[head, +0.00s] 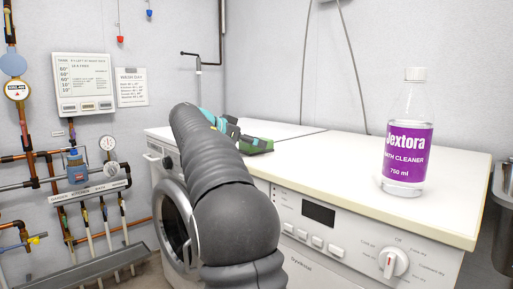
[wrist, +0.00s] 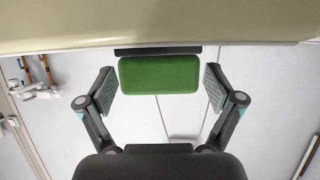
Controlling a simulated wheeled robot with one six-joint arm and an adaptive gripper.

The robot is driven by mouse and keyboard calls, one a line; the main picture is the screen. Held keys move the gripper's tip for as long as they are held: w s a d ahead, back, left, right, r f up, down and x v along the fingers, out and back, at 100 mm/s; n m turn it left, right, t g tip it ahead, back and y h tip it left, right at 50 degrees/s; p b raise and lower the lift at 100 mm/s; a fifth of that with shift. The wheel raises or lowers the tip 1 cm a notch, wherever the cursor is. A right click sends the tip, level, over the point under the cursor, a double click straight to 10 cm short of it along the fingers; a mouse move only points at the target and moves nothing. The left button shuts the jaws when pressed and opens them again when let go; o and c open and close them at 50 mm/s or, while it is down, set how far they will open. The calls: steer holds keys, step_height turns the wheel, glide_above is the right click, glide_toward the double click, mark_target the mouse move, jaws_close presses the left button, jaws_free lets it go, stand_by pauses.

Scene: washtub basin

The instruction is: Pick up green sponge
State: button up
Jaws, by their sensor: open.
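The green sponge (wrist: 160,76) is a rounded block in the wrist view, lying between the two spread fingers of my gripper (wrist: 158,88). There is a gap on each side, and neither finger pad appears to touch it. A dark strip runs along its upper edge in that view. In the head view the sponge (head: 258,146) shows as a small green shape on the white top, right beside my gripper (head: 231,131), partly hidden by it.
The white top (head: 340,170) spans the washing machines. A bottle of purple-labelled bath cleaner (head: 407,150) stands to the right on it, well away from my gripper. Pipes and gauges line the left wall. An open round door (head: 177,222) is below my arm.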

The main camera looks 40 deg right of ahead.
steer(key=shift+x, duration=1.05)
steer(key=c, duration=1)
steer(key=shift+o, duration=0.2)
steer(key=shift+r, duration=0.15)
